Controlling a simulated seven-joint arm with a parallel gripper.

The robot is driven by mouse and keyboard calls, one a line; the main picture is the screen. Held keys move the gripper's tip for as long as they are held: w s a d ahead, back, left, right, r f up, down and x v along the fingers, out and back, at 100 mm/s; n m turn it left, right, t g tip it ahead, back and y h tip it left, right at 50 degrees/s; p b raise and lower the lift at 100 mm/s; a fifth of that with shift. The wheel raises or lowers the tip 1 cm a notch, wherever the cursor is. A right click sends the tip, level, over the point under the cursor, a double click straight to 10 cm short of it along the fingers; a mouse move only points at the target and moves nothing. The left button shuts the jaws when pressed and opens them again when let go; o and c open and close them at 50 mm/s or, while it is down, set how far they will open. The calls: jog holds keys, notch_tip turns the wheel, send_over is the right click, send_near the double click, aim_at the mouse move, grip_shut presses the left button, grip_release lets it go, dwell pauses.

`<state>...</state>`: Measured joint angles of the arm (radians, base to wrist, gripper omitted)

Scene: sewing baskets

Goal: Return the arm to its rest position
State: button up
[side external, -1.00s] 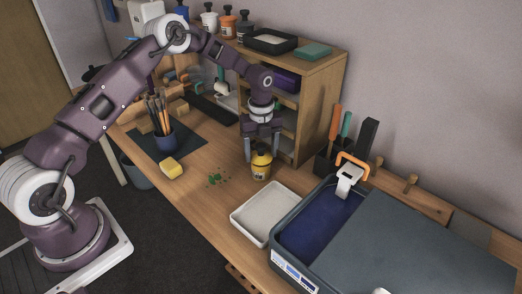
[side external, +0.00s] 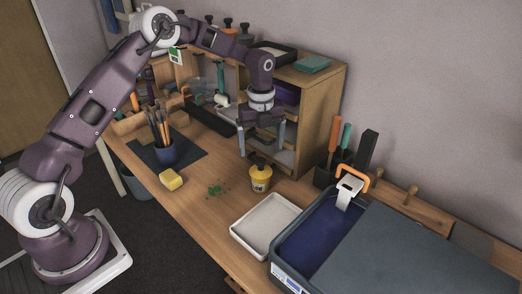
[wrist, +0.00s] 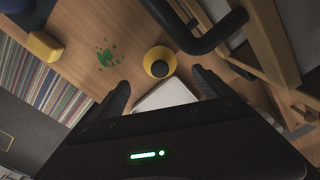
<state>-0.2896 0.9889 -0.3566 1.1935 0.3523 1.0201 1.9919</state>
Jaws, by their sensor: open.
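My gripper (side external: 262,152) is open and empty in the side external view. The bottle stands upright on the wooden table and is apart from the fingers. In the wrist view, the two dark fingers (wrist: 162,92) are spread wide. The yellow bottle (wrist: 160,62) shows from above, between and beyond them.
A wooden shelf (side external: 318,110) stands close behind my gripper. A white tray (side external: 236,234) and a blue-lined basin (side external: 275,262) are at the front right.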

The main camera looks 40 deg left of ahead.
jog(key=s+d+r+n+t+y, duration=0.1)
jog(key=s+d+r+n, duration=0.1)
jog(key=s+r+n, duration=0.7)
jog(key=s+d+r+n+t, duration=0.25)
jog(key=s+r, duration=0.55)
jog(key=r, duration=0.5)
jog(key=s+d+n+t+h, duration=0.1)
jog(key=s+n+t, duration=0.1)
jog(key=s+n, duration=1)
jog(key=s, duration=0.6)
jog(key=shift+s+d, duration=0.2)
jog(key=shift+d, duration=0.2)
